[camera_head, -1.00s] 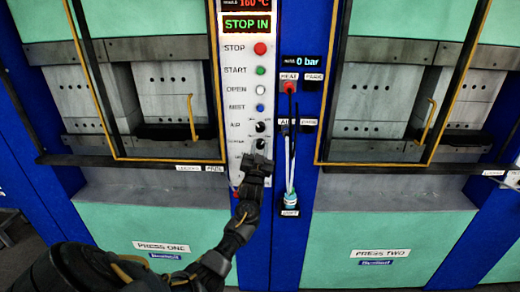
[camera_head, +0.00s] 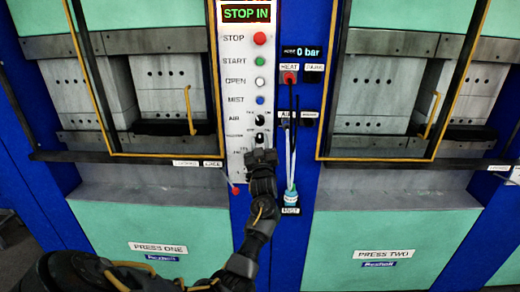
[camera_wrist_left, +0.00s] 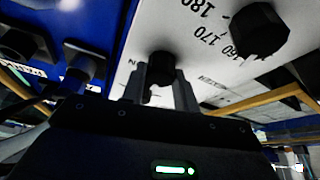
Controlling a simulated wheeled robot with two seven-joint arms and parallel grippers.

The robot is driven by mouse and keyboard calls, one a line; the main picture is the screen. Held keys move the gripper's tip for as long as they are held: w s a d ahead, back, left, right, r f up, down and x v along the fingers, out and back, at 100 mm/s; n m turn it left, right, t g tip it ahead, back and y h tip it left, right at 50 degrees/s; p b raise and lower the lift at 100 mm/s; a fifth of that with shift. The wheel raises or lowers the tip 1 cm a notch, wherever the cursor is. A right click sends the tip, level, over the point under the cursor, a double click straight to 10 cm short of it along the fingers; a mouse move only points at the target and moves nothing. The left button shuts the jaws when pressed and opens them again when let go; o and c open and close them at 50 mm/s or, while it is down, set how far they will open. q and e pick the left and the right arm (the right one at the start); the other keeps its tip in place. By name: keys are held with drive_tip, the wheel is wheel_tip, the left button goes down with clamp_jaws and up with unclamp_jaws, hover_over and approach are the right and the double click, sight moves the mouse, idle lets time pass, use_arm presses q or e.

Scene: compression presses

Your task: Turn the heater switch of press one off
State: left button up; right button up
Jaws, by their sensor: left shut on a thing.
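The white control panel (camera_head: 237,105) of press one stands in the middle of the head view, with coloured buttons above and black knobs below. My left gripper (camera_head: 260,157) is at the panel's lower part and covers what lies behind it. In the left wrist view its two fingers (camera_wrist_left: 165,88) are shut on a small black knob (camera_wrist_left: 161,66), with part of a label ending in "N" beside it. This appears to be the heater switch; its full label is hidden. A larger black dial (camera_wrist_left: 259,30) marked 160, 170, 180 sits to its right, apart from the fingers.
Above my gripper are a black knob (camera_head: 260,120), a blue button (camera_head: 260,100) and a red stop button (camera_head: 260,39). A blue panel with a red plug (camera_head: 290,78) and hanging cables is to the right. Yellow-edged door frames (camera_head: 165,154) flank the panel.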

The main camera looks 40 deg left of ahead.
use_arm(q)
drive_tip(key=n+g+b, duration=0.1)
drive_tip(key=n, duration=0.1)
drive_tip(key=n+g+y+b, duration=0.1)
drive_tip(key=n, duration=0.1)
drive_tip(key=shift+d+f+n, duration=0.15)
drive_tip(key=shift+n, duration=0.25)
drive_tip(key=shift+w+n+g+y+b, duration=0.1)
drive_tip(key=shift+n+g+y+b, duration=0.3)
drive_tip(key=shift+n+g+b, duration=0.75)
drive_tip(key=shift+r+n+p, duration=0.2)
drive_tip(key=shift+n+p, duration=0.1)
drive_tip(key=shift+n, duration=0.35)
drive_tip(key=o, duration=1)
